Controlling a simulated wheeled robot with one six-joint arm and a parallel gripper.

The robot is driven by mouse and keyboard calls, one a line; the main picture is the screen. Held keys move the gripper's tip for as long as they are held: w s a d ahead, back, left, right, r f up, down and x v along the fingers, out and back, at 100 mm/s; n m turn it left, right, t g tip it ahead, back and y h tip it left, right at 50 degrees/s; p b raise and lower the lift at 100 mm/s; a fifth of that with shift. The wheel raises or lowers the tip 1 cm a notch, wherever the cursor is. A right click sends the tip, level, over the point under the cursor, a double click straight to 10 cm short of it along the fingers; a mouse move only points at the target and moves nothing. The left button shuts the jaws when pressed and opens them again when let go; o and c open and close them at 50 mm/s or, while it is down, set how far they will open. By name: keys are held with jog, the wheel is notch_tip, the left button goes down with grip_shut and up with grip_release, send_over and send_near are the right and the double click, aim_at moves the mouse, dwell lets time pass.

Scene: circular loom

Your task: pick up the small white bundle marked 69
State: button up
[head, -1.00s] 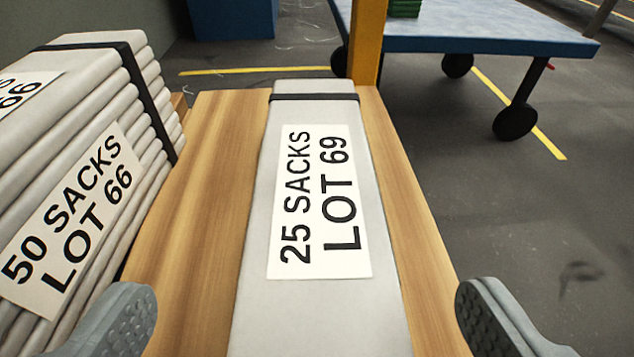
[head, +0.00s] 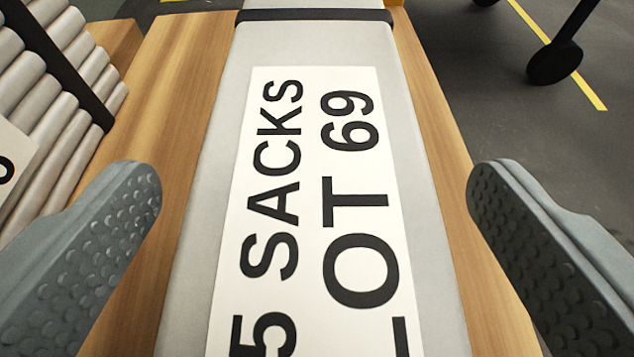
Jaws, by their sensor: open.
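The white bundle marked 69 (head: 424,230) lies on a wooden surface (head: 190,75). It has a dark strap (head: 315,15) across its far end and a white label (head: 305,200) reading SACKS and LOT 69, cut off at the bottom edge. My gripper (head: 314,190) is open, with one grey studded finger to the left of the bundle and one to the right. Neither finger appears to touch it. The bundle's near end is out of view.
A taller stack of white sacks (head: 35,90) with a dark strap stands close on the left, near my left finger. On the right is dark floor (head: 480,70) with a yellow line (head: 555,50) and a black caster wheel (head: 555,62).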

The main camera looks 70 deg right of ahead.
jog(key=c, duration=1.4)
